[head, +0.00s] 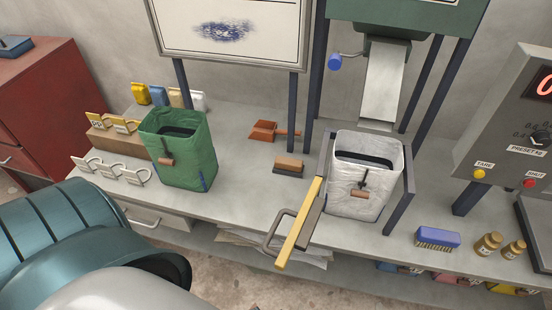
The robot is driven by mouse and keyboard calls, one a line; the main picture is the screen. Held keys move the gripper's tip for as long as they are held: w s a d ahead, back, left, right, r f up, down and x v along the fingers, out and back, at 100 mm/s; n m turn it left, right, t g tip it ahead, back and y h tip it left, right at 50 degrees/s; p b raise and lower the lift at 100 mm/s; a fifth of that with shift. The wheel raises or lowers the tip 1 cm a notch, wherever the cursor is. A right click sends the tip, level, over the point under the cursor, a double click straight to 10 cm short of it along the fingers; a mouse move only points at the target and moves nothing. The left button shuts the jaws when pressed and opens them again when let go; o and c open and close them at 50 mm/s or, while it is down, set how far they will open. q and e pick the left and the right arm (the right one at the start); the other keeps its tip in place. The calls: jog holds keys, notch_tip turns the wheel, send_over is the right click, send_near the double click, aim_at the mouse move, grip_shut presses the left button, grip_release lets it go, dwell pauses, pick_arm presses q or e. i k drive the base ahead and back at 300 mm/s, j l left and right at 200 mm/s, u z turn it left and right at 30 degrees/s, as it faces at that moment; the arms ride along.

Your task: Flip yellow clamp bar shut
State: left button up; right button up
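The yellow clamp bar (299,222) slants across the front left of the white bag (368,180). Its lower end juts past the front edge of the bench, beside a dark bar and a brown loop handle (276,232). The white bag stands open at the top inside a dark metal frame (401,203), below a grey chute (384,83). Neither of my grippers is in the head view.
A green bag (178,150) stands on the bench at left. A brush (288,167) and an orange scoop (272,131) lie between the bags. A blue brush (437,238) and small jars (487,245) sit at right.

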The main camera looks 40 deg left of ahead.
aim_at(299, 236)
jog(key=j+z, duration=0.25)
jog(key=j, duration=1.1)
